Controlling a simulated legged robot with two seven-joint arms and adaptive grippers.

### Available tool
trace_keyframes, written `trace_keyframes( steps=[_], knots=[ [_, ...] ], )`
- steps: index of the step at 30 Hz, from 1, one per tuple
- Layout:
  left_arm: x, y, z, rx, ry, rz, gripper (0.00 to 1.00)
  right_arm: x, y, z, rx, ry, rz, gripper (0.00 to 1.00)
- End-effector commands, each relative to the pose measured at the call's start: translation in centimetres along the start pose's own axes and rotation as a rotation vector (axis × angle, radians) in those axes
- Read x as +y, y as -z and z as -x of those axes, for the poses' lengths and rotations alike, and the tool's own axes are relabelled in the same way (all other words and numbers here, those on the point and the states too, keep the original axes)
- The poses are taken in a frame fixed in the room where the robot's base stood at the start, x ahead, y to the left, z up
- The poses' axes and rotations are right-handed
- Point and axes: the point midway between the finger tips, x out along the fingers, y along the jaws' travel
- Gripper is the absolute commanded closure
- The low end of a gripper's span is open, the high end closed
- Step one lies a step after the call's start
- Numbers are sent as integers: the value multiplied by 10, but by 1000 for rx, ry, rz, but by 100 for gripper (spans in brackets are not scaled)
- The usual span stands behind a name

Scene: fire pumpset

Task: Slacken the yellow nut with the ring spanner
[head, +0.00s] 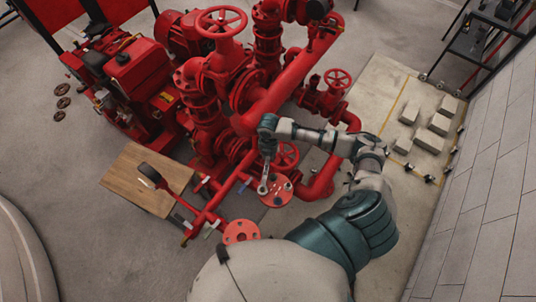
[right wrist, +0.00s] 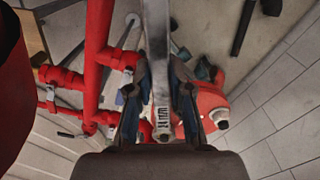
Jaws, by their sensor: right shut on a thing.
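My right gripper (head: 267,148) is shut on the ring spanner (head: 264,176) above the pipework in the head view. The spanner hangs down from the fingers, its lower ring end over a round red flange (head: 279,192) with several bolts. I cannot tell whether the ring is around a nut or only above it. In the right wrist view the grey spanner shaft (right wrist: 157,40) runs between the two fingers of the right gripper (right wrist: 160,88). I cannot make out the yellow nut in either view; it may be hidden by the ring. My left gripper is not in view.
A second red flange (head: 241,232) is lower left. A wooden board (head: 128,188) lies left. Pale blocks (head: 432,140) lie on a slab right, near a grey wall.

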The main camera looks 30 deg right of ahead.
Motion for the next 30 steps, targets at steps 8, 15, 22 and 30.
trace_keyframes(
  steps=[8,15,22,30],
  knots=[
    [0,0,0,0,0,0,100,1,-2,18,-4,-6,-1,100],
    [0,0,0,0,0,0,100,1,-1,30,-3,-5,0,100],
    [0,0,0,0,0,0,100,0,0,43,-2,-3,0,100],
    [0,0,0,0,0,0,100,0,0,48,-1,-2,0,100]
  ],
)
